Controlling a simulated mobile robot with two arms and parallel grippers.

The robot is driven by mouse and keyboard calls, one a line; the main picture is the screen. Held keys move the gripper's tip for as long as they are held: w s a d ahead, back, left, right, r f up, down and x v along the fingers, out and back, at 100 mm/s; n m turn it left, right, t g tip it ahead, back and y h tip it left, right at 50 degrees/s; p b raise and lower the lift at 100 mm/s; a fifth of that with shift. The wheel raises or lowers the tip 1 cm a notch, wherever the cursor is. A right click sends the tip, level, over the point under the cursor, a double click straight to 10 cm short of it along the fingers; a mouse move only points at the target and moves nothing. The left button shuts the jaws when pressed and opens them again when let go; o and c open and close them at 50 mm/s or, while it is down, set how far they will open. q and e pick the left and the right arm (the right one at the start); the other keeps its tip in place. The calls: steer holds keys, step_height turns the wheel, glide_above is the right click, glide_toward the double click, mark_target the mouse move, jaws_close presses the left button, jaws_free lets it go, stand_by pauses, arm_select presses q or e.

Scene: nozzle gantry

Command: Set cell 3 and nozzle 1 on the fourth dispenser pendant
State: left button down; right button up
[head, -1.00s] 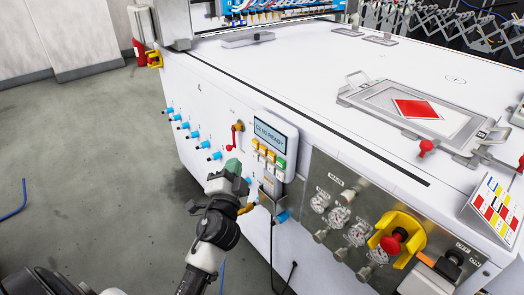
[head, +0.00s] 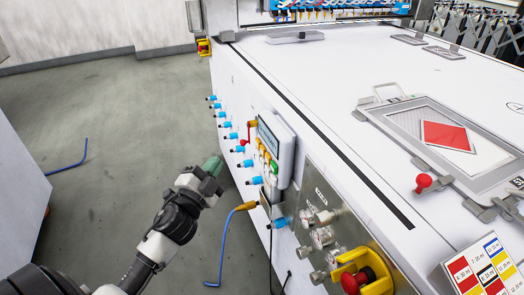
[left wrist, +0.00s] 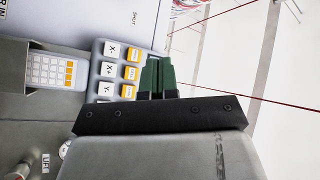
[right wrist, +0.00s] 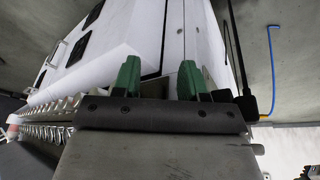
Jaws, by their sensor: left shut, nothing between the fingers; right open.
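A grey-white pendant (head: 285,160) with a screen (head: 268,138) hangs on the white machine's side in the head view. It is seen obliquely and its screen text is unreadable. Yellow, white and green buttons (head: 268,160) sit below the screen. My left gripper (head: 212,166) has its green fingertips shut and empty, apart from the pendant, to its left. In the left wrist view its fingers (left wrist: 157,78) show in front of a panel of white and orange keys (left wrist: 118,70), some marked X and Y. My right gripper (right wrist: 160,80) is open and empty in the right wrist view.
Blue-tipped fittings (head: 226,125) and a red-handled valve (head: 247,135) line the machine's side. Floor at left is mostly open.

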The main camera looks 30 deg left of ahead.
mark_target(263, 151)
arm_select(q)
steer(key=w+d, duration=0.5)
steer(key=w, duration=0.1)
steer(key=shift+w+d, duration=0.2)
steer(key=shift+w, duration=0.05)
arm_select(e)
steer(key=shift+s+a+f, duration=0.15)
steer(key=shift+s+a, duration=0.1)
steer(key=shift+s, duration=0.1)
steer(key=shift+a, duration=0.1)
stand_by(1.0)
stand_by(0.5)
arm_select(q)
steer(key=shift+w, duration=0.1)
stand_by(0.4)
steer(key=shift+w+d, duration=0.25)
